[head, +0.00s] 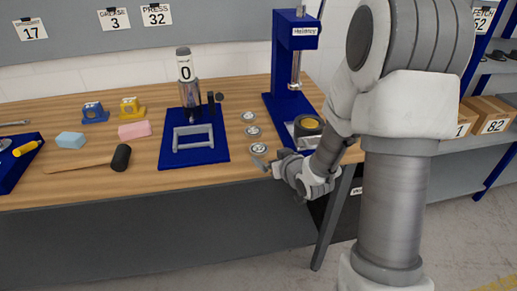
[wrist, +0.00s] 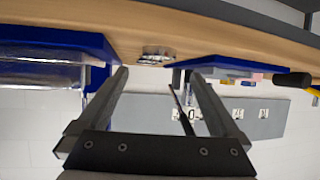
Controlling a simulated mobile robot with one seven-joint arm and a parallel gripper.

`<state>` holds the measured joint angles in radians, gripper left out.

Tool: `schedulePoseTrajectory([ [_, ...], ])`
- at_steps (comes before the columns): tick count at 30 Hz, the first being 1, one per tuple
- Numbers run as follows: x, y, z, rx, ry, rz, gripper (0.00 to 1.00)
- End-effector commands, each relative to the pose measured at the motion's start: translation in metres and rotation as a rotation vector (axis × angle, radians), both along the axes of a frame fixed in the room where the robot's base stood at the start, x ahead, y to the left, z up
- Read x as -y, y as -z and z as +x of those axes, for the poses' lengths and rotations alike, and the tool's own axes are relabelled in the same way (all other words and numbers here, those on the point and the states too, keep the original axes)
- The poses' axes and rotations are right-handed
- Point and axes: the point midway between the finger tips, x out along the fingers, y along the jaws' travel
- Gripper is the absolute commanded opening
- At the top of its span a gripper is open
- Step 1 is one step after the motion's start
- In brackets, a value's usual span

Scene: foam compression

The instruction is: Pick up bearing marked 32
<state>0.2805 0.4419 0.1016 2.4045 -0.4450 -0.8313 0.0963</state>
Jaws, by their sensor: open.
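Three small round bearings lie in a row on the wooden bench. The nearest bearing (head: 258,149) has a number that looks like 22 or 32, too small to be sure. The middle bearing (head: 252,131) and the far bearing (head: 248,116) have marks I cannot read. My gripper (head: 268,164) is at the bench's front edge, just in front of the nearest bearing. In the wrist view, which is upside down, my gripper (wrist: 158,76) is open and empty. Bearings (wrist: 155,55) show beyond and between its fingers, overlapping, apart from them.
A blue press base (head: 195,160) with a grey frame stands left of the bearings. A tall blue press (head: 283,60) stands behind right, with a black and yellow round item (head: 308,124) near my arm. A mallet (head: 120,158) and foam blocks (head: 134,130) lie farther left.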

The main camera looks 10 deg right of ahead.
Motion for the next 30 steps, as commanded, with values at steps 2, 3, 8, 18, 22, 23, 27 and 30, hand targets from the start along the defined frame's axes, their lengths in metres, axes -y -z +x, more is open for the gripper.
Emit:
schedulePoseTrajectory([
  [2, -0.003, 0.006, 0.011, -0.001, -0.003, 0.0, 1.0],
  [3, -0.004, 0.008, 0.015, 0.0, -0.002, 0.0, 1.0],
  [8, -0.005, 0.012, 0.023, 0.0, -0.001, 0.0, 1.0],
  [18, -0.011, 0.029, 0.06, -0.001, -0.002, 0.001, 1.0],
  [22, -0.013, 0.033, 0.068, -0.001, -0.002, 0.0, 1.0],
  [23, -0.013, 0.033, 0.069, -0.001, -0.002, 0.0, 1.0],
  [27, -0.012, 0.033, 0.069, -0.001, -0.001, -0.001, 1.0],
  [30, -0.012, 0.033, 0.069, 0.0, -0.001, 0.0, 0.95],
])
